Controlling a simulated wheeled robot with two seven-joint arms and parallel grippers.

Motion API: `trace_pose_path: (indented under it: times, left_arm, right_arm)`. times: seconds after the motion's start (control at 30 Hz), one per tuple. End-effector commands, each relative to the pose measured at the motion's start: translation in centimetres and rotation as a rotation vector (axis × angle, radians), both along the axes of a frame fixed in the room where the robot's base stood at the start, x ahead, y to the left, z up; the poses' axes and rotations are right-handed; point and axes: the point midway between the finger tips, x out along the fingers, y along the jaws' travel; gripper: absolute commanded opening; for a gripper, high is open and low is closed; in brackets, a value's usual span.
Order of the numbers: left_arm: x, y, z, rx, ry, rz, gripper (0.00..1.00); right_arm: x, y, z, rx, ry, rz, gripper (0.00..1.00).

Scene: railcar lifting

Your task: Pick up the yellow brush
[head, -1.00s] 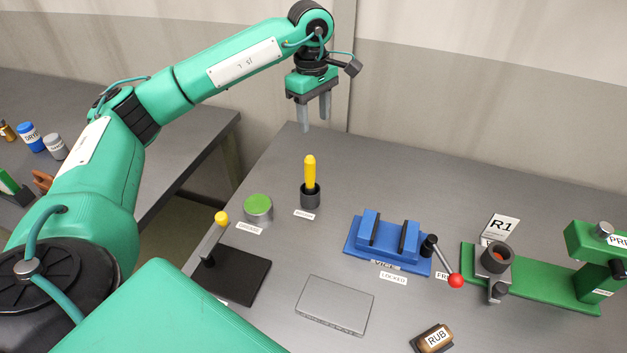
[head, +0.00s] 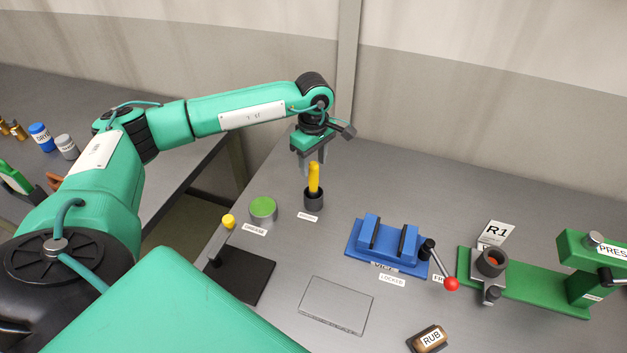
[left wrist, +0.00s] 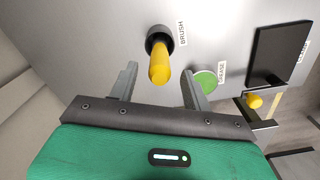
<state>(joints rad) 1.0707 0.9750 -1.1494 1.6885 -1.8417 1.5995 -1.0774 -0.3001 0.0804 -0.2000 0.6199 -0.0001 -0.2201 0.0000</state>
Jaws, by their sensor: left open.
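The yellow brush (head: 314,178) stands upright in a small dark cup (head: 314,201) on the grey table. In the left wrist view the brush (left wrist: 159,66) points toward the camera, with the cup (left wrist: 158,38) behind it and a label reading BRUSH beside it. My left gripper (head: 313,168) is open and empty, pointing down just above and behind the brush in the head view. In the left wrist view its two fingers (left wrist: 158,88) are spread, with the brush's handle seen between and slightly beyond their tips. I cannot tell whether they touch it. My right gripper is not in view.
A green-topped grease tin (head: 263,209) stands left of the cup. A yellow-knobbed lever (head: 228,222) rises by a black plate. A blue vice (head: 388,245) and a green press (head: 530,280) stand to the right. A flat grey plate (head: 336,304) lies in front.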

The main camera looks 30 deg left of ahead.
Motion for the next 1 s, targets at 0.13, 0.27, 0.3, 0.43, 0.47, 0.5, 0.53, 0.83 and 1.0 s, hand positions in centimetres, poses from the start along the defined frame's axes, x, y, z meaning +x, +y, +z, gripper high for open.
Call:
trace_pose_path:
  times: [0.13,0.27,0.3,0.43,0.47,0.5,0.53,0.83,1.0]
  left_arm:
    - [0.0,0.0,-1.5,-0.001,0.001,0.001,0.49]
    - [0.0,0.0,-1.9,0.000,0.000,0.001,0.49]
    - [0.0,0.0,-1.9,0.000,0.000,0.000,0.49]
    - [0.0,0.0,-1.9,0.000,0.000,0.000,0.43]
    - [0.0,0.0,-1.9,0.000,0.000,0.000,0.37]
    - [0.0,0.0,-1.9,0.000,0.000,0.001,0.29]
    - [0.0,0.0,-1.9,0.000,0.000,0.000,0.23]
    - [0.0,0.0,-1.9,0.000,-0.001,0.001,0.00]
    - [0.1,0.0,-1.6,0.000,-0.002,0.001,0.00]
  right_arm:
    - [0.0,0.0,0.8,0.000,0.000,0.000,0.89]
    - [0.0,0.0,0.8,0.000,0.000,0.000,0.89]
    - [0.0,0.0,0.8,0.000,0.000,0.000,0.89]
    - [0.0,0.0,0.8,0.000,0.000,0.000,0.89]
    - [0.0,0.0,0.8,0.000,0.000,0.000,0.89]
    - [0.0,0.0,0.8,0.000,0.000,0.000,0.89]
    - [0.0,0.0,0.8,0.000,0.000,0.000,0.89]
    - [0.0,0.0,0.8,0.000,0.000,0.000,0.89]
    - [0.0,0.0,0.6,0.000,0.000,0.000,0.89]
